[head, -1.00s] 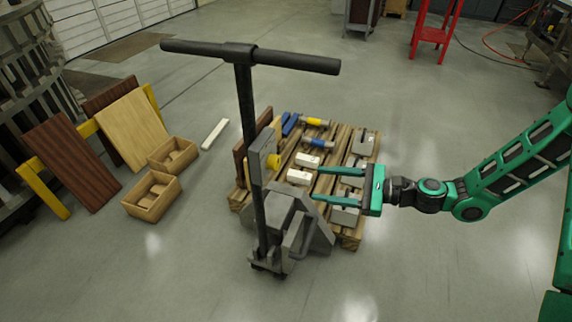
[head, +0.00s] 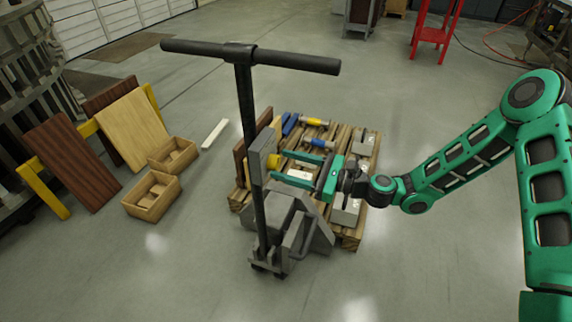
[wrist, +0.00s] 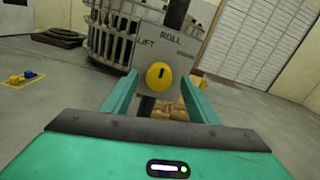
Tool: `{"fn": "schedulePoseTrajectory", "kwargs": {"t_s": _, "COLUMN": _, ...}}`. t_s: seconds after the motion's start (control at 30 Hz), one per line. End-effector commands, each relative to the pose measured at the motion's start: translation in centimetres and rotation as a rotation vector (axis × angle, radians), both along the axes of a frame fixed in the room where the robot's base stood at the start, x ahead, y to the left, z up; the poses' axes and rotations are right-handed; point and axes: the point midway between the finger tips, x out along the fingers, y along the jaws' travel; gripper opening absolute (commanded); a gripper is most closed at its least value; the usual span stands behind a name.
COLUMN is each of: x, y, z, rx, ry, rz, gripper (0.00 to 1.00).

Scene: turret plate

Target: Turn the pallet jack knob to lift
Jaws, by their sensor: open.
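The pallet jack (head: 285,220) stands upright with its black T-handle (head: 250,57) at the top. A grey plate (head: 259,158) on its column carries the yellow knob (head: 274,160). In the wrist view the yellow knob (wrist: 159,76) has a dark mark near its top, and the plate (wrist: 172,48) reads LIFT at left, ROLL at top and a third, partly legible word at right. My gripper (head: 292,165) is open, with its green fingers pointing at the knob from the right. In the wrist view the fingers (wrist: 160,98) lie left and right of the knob; whether they touch it I cannot tell.
A wooden pallet (head: 350,238) loaded with boxes and tools lies behind the jack. Wooden bins (head: 153,196) and leaning boards (head: 72,160) stand at the left. A red stand (head: 430,35) is at the back right. The floor in front is clear.

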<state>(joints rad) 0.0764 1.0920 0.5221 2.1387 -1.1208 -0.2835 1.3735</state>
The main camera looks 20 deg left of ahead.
Motion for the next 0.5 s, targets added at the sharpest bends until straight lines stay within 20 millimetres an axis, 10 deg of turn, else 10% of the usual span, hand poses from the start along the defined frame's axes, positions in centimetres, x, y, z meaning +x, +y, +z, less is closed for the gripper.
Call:
{"fn": "schedulePoseTrajectory", "kwargs": {"t_s": 0.43, "x": 0.06, "y": 1.01, "z": 0.01, "rx": 0.000, "ry": 0.001, "rz": 0.000, "gripper": 0.54}}
{"fn": "schedulePoseTrajectory", "kwargs": {"t_s": 0.5, "x": 0.07, "y": 1.00, "z": 0.01, "rx": 0.000, "ry": 0.001, "rz": 0.000, "gripper": 0.37}}
